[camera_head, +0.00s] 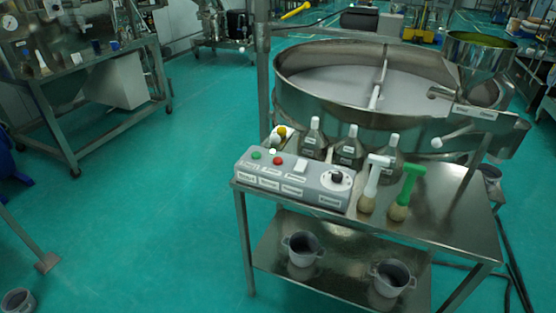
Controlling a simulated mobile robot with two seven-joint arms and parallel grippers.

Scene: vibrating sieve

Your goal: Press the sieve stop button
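A grey control box (293,184) sits on the left end of a steel table in front of the sieve. A green button (256,155) is at the left of its top face, and a red button (278,160) is just right of it. A white switch (300,165) and a dark round knob (337,175) are further right. The labels on its front are too small to read. The large round steel sieve (330,82) stands behind the table. Neither of my grippers is in view.
Several grey bottles (348,150) stand behind the box. A white-handled brush (370,185) and a green-handled brush (405,190) stand right of it. Grey pots (302,248) are on the steel table's lower shelf (345,262). The green floor (150,220) to the left is mostly clear.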

